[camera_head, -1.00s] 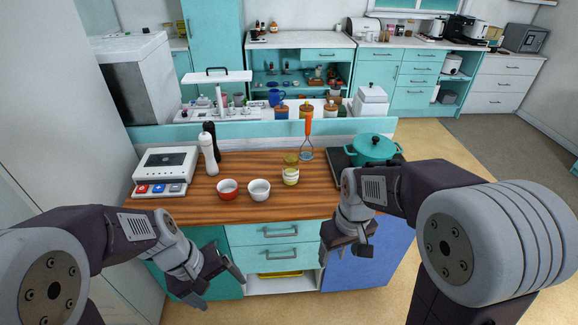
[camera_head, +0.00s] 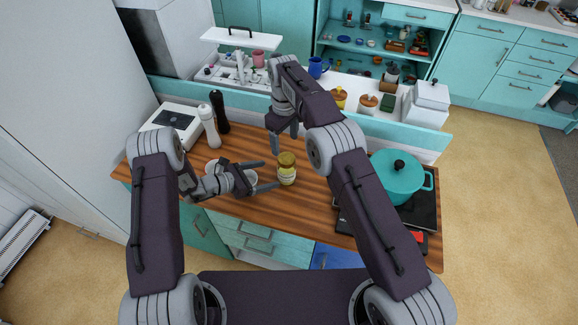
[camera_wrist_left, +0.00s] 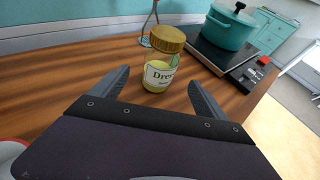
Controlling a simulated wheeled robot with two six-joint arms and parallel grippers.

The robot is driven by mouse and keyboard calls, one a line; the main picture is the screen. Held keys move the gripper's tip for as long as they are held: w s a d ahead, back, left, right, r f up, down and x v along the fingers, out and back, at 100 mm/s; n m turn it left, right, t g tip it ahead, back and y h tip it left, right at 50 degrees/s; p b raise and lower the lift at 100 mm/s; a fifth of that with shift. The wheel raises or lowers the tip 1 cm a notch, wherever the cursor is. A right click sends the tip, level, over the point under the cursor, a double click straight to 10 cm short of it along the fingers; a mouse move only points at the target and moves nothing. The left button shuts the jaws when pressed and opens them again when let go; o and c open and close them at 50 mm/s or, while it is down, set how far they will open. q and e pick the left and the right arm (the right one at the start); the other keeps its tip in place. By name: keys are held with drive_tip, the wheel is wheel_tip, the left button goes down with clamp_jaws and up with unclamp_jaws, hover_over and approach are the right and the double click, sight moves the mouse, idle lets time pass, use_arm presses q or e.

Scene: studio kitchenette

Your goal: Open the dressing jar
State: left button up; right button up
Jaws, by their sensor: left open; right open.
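The dressing jar (camera_head: 287,173) stands upright on the wooden counter, with a gold lid on top and a pale label. In the left wrist view the jar (camera_wrist_left: 163,70) shows "Dre" on its label, and its lid (camera_wrist_left: 166,39) is on. My left gripper (camera_head: 270,175) is open beside the jar, on its left, fingers pointing at it. In the left wrist view its fingers (camera_wrist_left: 156,85) spread to either side below the jar, not touching it. My right gripper (camera_head: 285,140) is open above and behind the jar, pointing down, apart from the lid; the arm partly hides it.
Bowls (camera_head: 212,167) sit partly hidden behind my left gripper. White (camera_head: 209,126) and dark (camera_head: 220,112) mills stand at the left. A teal pot (camera_head: 399,178) sits on the hob at the right. A whisk stands behind the jar in the left wrist view (camera_wrist_left: 148,25).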

sight(287, 170)
use_arm(q)
drive_tip(key=x, duration=0.9)
drive_tip(key=shift+w+d+f, duration=0.15)
drive_tip(key=shift+w+d, duration=0.05)
drive_tip(key=shift+d, duration=0.1)
